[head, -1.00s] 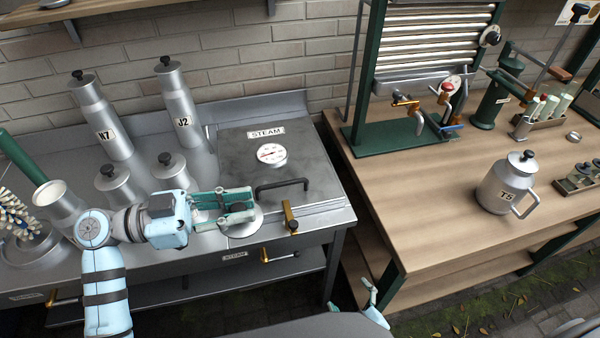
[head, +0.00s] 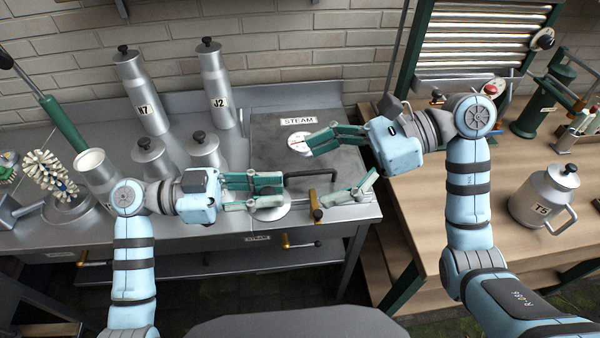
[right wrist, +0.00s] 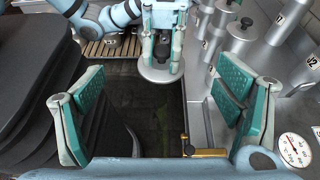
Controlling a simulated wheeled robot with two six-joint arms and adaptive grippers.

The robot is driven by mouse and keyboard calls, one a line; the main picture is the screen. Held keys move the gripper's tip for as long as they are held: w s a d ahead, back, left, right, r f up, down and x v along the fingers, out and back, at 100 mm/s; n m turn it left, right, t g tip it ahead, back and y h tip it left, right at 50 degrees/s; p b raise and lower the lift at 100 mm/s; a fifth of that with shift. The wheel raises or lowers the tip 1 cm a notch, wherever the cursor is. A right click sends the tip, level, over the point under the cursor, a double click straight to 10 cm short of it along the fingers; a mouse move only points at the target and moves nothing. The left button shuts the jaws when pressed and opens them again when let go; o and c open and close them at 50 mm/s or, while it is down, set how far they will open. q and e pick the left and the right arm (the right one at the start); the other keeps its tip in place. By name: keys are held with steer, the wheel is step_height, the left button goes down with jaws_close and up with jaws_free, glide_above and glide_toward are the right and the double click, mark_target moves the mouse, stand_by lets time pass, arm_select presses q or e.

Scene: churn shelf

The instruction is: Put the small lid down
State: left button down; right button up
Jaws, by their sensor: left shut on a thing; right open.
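The small lid is a round grey metal disc (head: 270,213) with a dark knob. My left gripper (head: 272,190) is shut on its knob. The lid is level near the front edge of the steel bench; I cannot tell whether it touches the bench top. The right wrist view also shows the lid (right wrist: 158,76) below the left gripper (right wrist: 163,42). My right gripper (head: 322,170) is open and empty over the STEAM box, just right of the left gripper. Its two fingers stand wide apart in the right wrist view.
An open can (head: 91,158) stands left, beside a bottle brush (head: 50,175). Lidded cans N7 (head: 143,95) and J2 (head: 215,85) stand behind. The STEAM box has a black handle (head: 312,174) and a brass lever (head: 315,207) close by. Can T5 (head: 541,200) stands on the wooden table.

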mark_target(263, 194)
steer(key=x, duration=1.1)
steer(key=shift+s+r, duration=0.1)
steer(key=c, duration=1.4)
steer(key=shift+o, duration=0.3)
steer(key=shift+s, duration=0.1)
steer(key=o, duration=1.1)
steer(key=shift+c, duration=0.2)
steer(key=shift+o, duration=1.4)
